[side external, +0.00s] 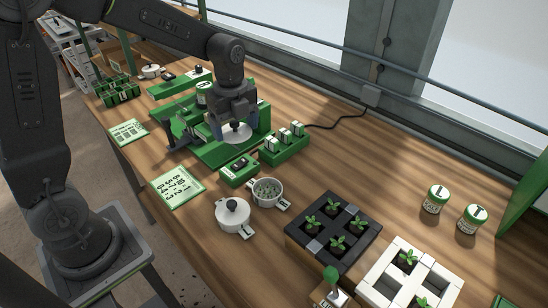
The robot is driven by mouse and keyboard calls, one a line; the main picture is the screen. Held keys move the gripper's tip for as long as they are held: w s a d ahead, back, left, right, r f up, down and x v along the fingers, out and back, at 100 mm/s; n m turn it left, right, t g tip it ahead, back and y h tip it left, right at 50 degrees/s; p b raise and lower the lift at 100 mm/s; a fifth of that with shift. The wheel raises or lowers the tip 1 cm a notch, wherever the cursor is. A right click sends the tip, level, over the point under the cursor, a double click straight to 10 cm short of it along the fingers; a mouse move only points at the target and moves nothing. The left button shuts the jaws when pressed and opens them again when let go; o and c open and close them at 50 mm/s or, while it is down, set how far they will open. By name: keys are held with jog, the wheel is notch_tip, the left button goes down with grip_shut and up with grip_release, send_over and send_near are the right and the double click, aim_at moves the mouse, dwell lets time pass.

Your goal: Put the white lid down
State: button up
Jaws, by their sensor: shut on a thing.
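The white lid (237,135) is a round disc with a dark knob, hanging at my gripper (235,123). My gripper points down and is shut on the lid's knob, which its fingers partly hide. The lid is over the front of the green seeder machine (213,150); I cannot tell whether it touches anything below. A small white pot (267,193) stands open in front, with greenish grains in it. Another white pot (233,221) beside it has its own lid with a dark knob on.
A green control box (239,171) and a green rack (284,149) of small packets stand close to the lid. A black seedling tray (334,228), a white tray (408,277) and two jars (435,199) are to the right. Bare wood shows at right centre.

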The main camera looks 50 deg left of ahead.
jog(key=w+d+f, duration=0.3)
jog(key=w+d, duration=0.6)
jog(key=w, duration=0.3)
send_over(298, 172)
jog(key=shift+m, duration=0.4)
notch_tip(298, 172, down, 6)
jog(key=shift+f, duration=2.1)
jog(key=shift+f, duration=0.15)
jog(key=o, duration=0.8)
notch_tip(298, 172, up, 12)
jog(key=shift+r, duration=0.25)
